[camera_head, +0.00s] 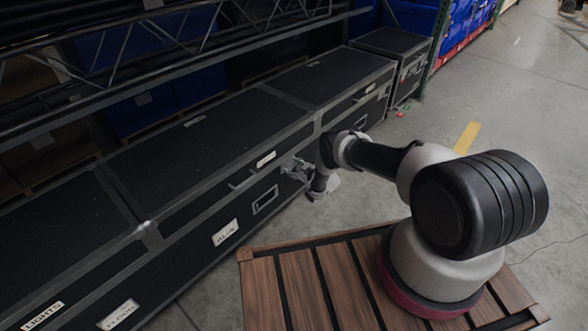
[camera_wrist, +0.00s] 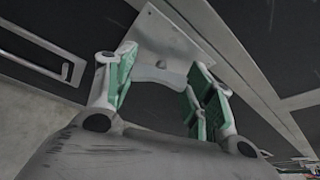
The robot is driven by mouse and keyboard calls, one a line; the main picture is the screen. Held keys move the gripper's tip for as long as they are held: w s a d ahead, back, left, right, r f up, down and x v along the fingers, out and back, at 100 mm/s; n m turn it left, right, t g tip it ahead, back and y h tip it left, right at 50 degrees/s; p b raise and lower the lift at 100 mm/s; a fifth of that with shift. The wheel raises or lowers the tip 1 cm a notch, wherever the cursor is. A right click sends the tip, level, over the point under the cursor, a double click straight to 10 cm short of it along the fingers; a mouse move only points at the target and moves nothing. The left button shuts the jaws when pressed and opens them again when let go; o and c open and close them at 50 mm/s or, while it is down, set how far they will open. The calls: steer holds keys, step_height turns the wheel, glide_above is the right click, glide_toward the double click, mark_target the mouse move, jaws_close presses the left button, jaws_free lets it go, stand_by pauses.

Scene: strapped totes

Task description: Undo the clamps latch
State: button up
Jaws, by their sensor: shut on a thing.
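A metal latch plate (camera_wrist: 175,38) with a curved pale tab (camera_wrist: 160,76) shows in the wrist view on the front of a black case. The latch (camera_head: 294,167) is partly hidden by my wrist in the head view. My gripper (camera_wrist: 162,66) has its green-padded fingers on both sides of the tab, shut on it; in the head view my gripper (camera_head: 304,172) is at the case's front face. The case (camera_head: 215,130) has its lid down. I cannot read the word clamps on any label.
More black cases stand in the row, one labelled LIGHTS (camera_head: 42,316) and FLOOD (camera_head: 118,314). A recessed handle (camera_head: 265,199) is left of the latch. A metal truss (camera_head: 150,50) runs above the cases behind. Grey floor (camera_head: 500,110) is clear to the right.

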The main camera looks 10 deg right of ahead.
steer(key=shift+s+a+f+n+t+h, duration=0.1)
steer(key=shift+n+t+h, duration=0.4)
steer(key=shift+n, duration=0.55)
steer(key=shift+a+f+n+t+h, duration=0.1)
steer(key=shift+n+t+h, duration=0.2)
steer(key=shift+n+t, duration=0.55)
steer(key=shift+r+n, duration=0.1)
steer(key=shift+n, duration=0.2)
steer(key=o, duration=1)
steer(key=shift+o, duration=0.2)
steer(key=shift+s+d, duration=0.1)
steer(key=v, duration=1.1)
steer(key=shift+s+r, duration=0.2)
steer(key=shift+s, duration=0.15)
steer(key=shift+d, duration=0.15)
